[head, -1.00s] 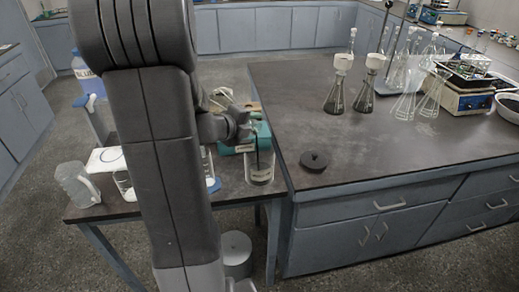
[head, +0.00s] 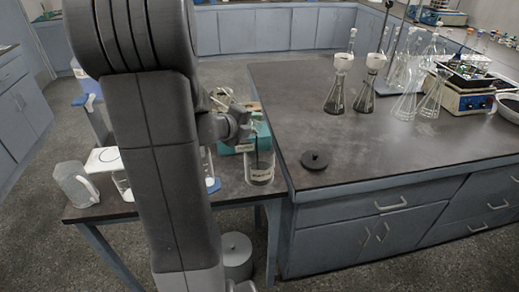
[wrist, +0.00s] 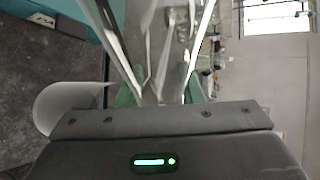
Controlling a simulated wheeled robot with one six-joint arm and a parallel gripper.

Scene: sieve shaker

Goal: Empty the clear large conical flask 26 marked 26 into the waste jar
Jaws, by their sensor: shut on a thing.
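My gripper (head: 240,128) is above the side table, close over the waste jar, and is shut on clear glass. That glass, seemingly the conical flask (head: 222,98), shows behind the gripper and looks tilted; its number cannot be read. In the wrist view, pale slanting glass edges (wrist: 150,50) rise from the gripper, partly blurred. The waste jar (head: 260,174) is a clear vessel with a pale label, upright at the table's right end. A thin dark upright line shows between gripper and jar; I cannot tell whether it is liquid.
A teal box (head: 262,136) stands just behind the waste jar. A clear jug (head: 75,185) is at the table's left. The dark bench (head: 400,150) on the right holds a black round lid (head: 315,160), dark-filled flasks (head: 336,97) and a shaker (head: 470,98).

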